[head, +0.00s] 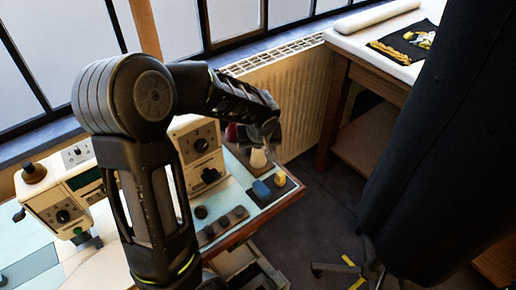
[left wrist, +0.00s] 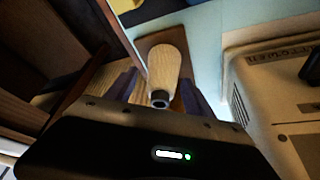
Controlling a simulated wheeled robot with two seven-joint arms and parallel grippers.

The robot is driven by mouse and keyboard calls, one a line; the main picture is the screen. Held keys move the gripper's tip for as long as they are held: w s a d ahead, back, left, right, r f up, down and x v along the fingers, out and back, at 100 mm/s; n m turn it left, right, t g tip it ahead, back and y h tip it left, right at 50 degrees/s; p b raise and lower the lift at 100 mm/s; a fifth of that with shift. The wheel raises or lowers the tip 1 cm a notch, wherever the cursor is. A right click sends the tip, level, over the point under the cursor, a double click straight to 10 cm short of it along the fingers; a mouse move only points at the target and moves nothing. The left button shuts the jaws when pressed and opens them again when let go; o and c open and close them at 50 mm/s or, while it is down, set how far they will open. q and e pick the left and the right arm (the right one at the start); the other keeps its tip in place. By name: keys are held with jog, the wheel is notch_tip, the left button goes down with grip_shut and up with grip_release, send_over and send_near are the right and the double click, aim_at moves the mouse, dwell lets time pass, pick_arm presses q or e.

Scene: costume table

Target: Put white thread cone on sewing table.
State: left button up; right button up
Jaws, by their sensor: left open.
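The white thread cone (head: 258,158) stands near the right end of the sewing table (head: 234,172), below my left gripper (head: 267,136). In the left wrist view the pale cone (left wrist: 168,62) is between the two dark fingers, its narrow dark-holed tip toward the palm. The fingers are open, one on each side of it; I cannot tell whether they touch it. A brown surface shows under and beside the cone. My arm and gripper hide part of the area around it in the head view. My right gripper is not in view.
A cream sewing machine (head: 198,142) stands close by. A dark red cone (head: 231,132) is left of the white one. A blue item (head: 262,190) and a yellow item (head: 279,177) lie in front. A radiator (head: 298,105) is behind; a dark hanging garment (head: 430,150) stands right.

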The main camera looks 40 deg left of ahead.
aim_at(259, 156)
pick_arm(q)
jog(key=shift+v, duration=3.9)
